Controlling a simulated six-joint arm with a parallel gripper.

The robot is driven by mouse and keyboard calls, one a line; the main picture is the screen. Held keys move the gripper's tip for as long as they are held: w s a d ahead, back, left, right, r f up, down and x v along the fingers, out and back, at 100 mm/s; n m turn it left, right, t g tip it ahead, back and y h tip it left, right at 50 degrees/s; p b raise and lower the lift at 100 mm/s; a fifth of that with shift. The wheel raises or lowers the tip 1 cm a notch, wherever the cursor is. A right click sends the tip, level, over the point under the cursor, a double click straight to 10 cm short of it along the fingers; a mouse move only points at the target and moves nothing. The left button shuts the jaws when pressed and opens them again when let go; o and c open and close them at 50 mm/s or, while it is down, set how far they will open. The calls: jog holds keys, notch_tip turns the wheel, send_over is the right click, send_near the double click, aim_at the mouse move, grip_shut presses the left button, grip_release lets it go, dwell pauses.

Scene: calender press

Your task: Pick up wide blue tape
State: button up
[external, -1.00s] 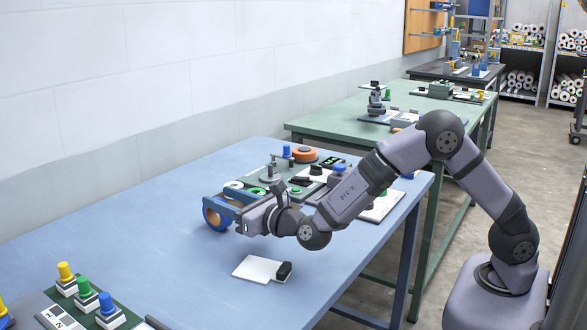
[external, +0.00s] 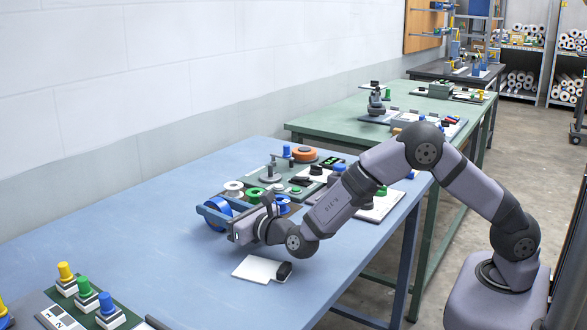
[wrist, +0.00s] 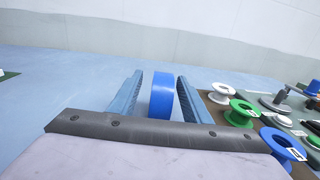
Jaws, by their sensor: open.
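The wide blue tape (external: 217,213) is a thick blue roll standing on edge on the blue table. In the wrist view the tape (wrist: 161,96) stands between the two blue fingers of my gripper (wrist: 158,90).
To the right of the tape are a white spool (wrist: 221,93), a green spool (wrist: 241,113) and a blue spool (wrist: 283,145). A white card (external: 256,268) with a black object lies nearer the front. The table (external: 120,230) is clear to the left.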

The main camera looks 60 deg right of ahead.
aim_at(206, 202)
jog(key=shift+w+d+f+p, duration=0.15)
jog(key=shift+w+p, duration=0.1)
jog(key=shift+w, duration=0.85)
jog(key=shift+w+d+r+p, duration=0.1)
jog(key=shift+w+p, duration=0.15)
jog(key=shift+w, duration=0.8)
grip_shut()
